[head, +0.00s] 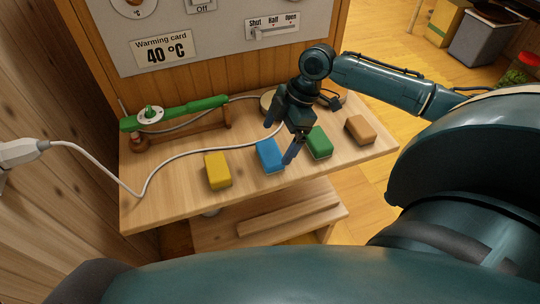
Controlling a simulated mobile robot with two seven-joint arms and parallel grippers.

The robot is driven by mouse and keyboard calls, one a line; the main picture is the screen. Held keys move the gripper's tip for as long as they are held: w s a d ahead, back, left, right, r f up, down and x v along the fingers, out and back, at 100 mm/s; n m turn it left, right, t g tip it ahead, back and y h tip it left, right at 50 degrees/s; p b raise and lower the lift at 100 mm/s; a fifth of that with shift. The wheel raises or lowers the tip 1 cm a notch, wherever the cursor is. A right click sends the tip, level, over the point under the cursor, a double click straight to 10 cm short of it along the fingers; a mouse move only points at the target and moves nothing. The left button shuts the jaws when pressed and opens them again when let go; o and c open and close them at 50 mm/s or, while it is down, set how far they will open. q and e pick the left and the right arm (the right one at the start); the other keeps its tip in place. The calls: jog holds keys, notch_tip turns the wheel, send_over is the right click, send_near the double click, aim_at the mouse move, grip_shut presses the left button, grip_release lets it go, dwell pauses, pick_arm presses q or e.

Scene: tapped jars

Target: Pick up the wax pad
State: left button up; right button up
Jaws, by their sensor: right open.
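Several block-shaped pads stand in a row on the wooden table: a yellow one (217,171), a blue one (269,155), a green one (319,142) and a tan one (360,130). None bears a readable label, so I cannot tell for certain which is the wax pad. My right gripper (281,137) is open and points down above the table, over the blue and green pads. It appears empty. One finger overlaps the gap between those two pads; whether it touches either is unclear. My left gripper is not in view.
A green bar (175,113) lies on a wooden stand at the table's back left. A white cable (185,156) crosses the table from a white plug (22,152). A grey panel (215,40) with a "40 °C" card (163,50) rises behind. The front left tabletop (160,205) is bare.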

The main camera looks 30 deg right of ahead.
aim_at(270, 151)
jog(key=x, duration=0.5)
jog(key=shift+a+b, duration=0.25)
jog(key=shift+b, duration=0.1)
jog(key=shift+c, duration=0.3)
jog(key=c, duration=1)
notch_tip(270, 151, up, 10)
jog(key=shift+r+p, duration=0.1)
jog(key=shift+p, duration=0.75)
jog(key=shift+c, duration=0.2)
jog(key=o, duration=0.5)
jog(key=c, duration=0.3)
